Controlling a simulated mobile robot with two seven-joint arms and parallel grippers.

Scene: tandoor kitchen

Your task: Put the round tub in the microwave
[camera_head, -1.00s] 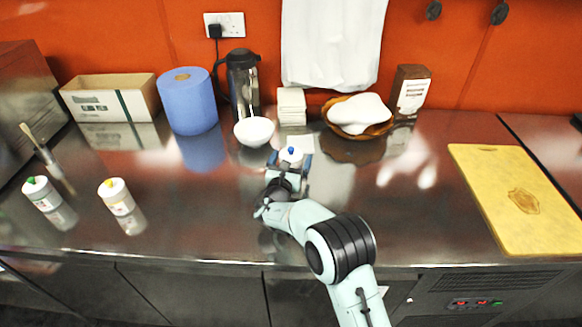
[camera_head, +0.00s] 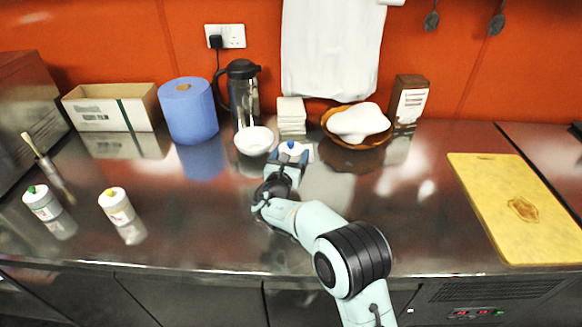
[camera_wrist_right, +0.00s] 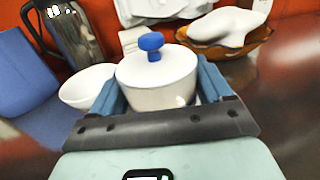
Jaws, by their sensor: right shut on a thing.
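The round tub (camera_head: 293,151) is white with a blue knob on its lid. It is upright between the blue fingers of my right gripper (camera_head: 290,157), which is shut on it. The right wrist view shows the tub (camera_wrist_right: 157,80) close up, with a finger on each side of it. My gripper hides its lower part, and I cannot tell whether it touches the counter. No microwave can be made out for certain; a dark metal box (camera_head: 22,95) is cut off at the left edge. My left gripper is not in view.
A white bowl (camera_head: 253,141) is close to the tub's left. A napkin stack (camera_head: 291,118) and a basket (camera_head: 350,146) with a white cloth are behind it. A flask (camera_head: 242,92), blue roll (camera_head: 188,112) and carton (camera_head: 110,110) line the back. Two bottles (camera_head: 117,207) (camera_head: 42,203) stand front left.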

